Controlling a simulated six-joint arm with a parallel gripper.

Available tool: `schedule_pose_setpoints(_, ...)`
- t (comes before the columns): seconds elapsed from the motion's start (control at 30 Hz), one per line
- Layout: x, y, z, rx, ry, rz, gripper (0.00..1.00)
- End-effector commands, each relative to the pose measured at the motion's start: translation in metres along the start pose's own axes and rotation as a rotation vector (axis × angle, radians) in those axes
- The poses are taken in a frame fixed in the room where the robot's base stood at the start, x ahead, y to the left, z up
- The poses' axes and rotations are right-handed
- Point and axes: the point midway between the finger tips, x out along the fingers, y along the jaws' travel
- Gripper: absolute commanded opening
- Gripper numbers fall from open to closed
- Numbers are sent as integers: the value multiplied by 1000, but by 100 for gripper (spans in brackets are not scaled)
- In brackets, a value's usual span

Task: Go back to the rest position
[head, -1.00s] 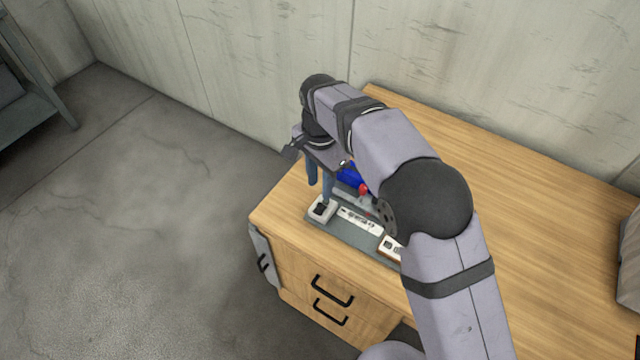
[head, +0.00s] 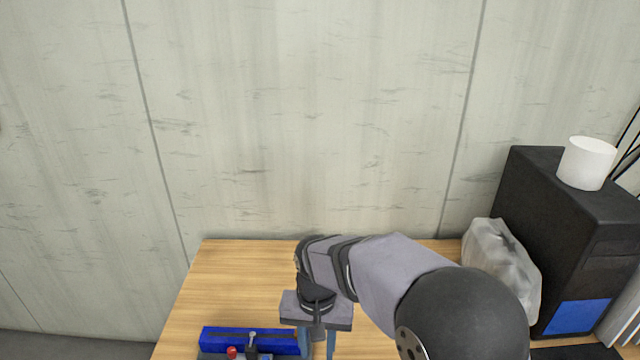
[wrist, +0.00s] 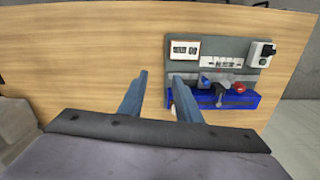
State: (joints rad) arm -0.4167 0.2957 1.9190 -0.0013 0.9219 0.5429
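My gripper (head: 318,346) points down above the wooden table in the head view, at the lower edge of the picture. In the wrist view its two blue-grey fingers (wrist: 160,76) stand apart with only bare wood between them, so it is open and empty. The grey board (wrist: 228,47) lies on the table to the right of the fingers in the wrist view. It carries a blue bar (wrist: 240,103) and a red knob (wrist: 240,88). In the head view the blue bar (head: 222,337) and red knob (head: 232,352) are left of my gripper; the board's near part is cut off.
The board also holds a white display box (wrist: 184,48) and a black switch (wrist: 262,53). A black computer case (head: 570,230) with a white roll (head: 586,163) on top and a clear bag (head: 500,265) stand at the right. The wooden table (head: 235,275) is bare behind the board.

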Motion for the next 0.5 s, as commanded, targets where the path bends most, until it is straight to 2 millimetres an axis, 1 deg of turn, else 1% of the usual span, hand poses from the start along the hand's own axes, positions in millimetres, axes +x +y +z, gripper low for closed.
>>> schedule_pose_setpoints(0.03,-3,29,7,-2,1,0,31)
schedule_pose_setpoints(0.07,-3,44,13,-12,0,0,31)
schedule_pose_setpoints(0.1,-2,63,20,-23,1,0,31)
schedule_pose_setpoints(0.17,-1,89,34,-42,0,1,31)
schedule_pose_setpoints(0.2,1,104,44,-52,-1,1,31)
schedule_pose_setpoints(0.3,5,134,68,-80,-1,1,31)
schedule_pose_setpoints(0.33,6,140,74,-86,0,2,31)
schedule_pose_setpoints(0.4,10,153,88,-101,-2,2,31)
schedule_pose_setpoints(0.5,14,165,102,-116,-3,2,31)
